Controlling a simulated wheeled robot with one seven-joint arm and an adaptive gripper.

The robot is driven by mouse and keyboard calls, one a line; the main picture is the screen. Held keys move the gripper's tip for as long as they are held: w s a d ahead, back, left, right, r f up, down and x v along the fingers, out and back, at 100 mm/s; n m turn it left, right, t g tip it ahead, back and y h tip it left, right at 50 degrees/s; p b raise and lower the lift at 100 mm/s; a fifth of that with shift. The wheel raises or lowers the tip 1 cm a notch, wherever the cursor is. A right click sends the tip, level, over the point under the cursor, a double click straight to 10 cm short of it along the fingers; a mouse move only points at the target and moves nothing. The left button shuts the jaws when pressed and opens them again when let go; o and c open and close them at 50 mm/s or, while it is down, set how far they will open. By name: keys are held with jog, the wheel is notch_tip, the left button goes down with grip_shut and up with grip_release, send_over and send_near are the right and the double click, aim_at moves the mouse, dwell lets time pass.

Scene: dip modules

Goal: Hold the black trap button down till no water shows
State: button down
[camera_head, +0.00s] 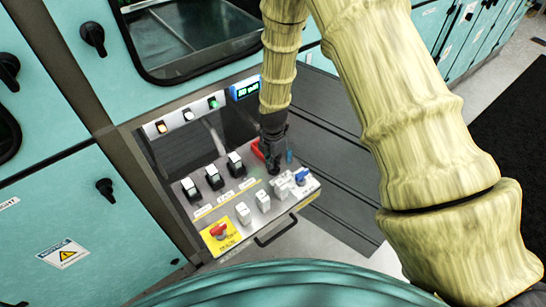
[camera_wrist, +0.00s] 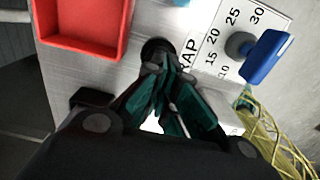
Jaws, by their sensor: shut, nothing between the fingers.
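The black trap button (camera_wrist: 156,46) shows as a dark round shape in the wrist view, beside a label of which "RAP" can be read. My gripper (camera_wrist: 155,72) is shut and empty, its fingertips right at the near edge of the button and partly covering it. I cannot tell whether they touch it or press it down. In the head view my gripper (camera_head: 275,168) points down at the right part of the sloped control panel (camera_head: 225,205) and hides the button. I cannot make out any water in either view.
A red tray (camera_wrist: 82,52) lies left of the fingertips in the wrist view. A blue lever (camera_wrist: 266,57) stands by a number scale to the right.

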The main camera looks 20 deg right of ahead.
jog(key=shift+f, duration=0.15)
jog(key=shift+s+f+b, duration=0.1)
jog(key=shift+f+b, duration=0.5)
jog(key=shift+f, duration=0.35)
jog(key=shift+s, duration=0.2)
jog(key=shift+f, duration=0.1)
jog(key=shift+s+f, duration=0.15)
dwell(0.7)
dwell(1.0)
jog(key=r+p, duration=0.1)
jog(key=r, duration=0.1)
jog(key=r+p, duration=0.2)
jog(key=r, duration=0.1)
jog(key=shift+w+r+p, duration=0.25)
jog(key=shift+r+p, duration=0.05)
jog(key=shift+p, duration=0.05)
jog(key=shift+a+r+b, duration=0.1)
jog(key=shift+r+b, duration=0.05)
jog(key=shift+b, duration=0.3)
notch_tip(320, 180, up, 9)
jog(key=b, duration=0.2)
jog(key=shift+r, duration=0.15)
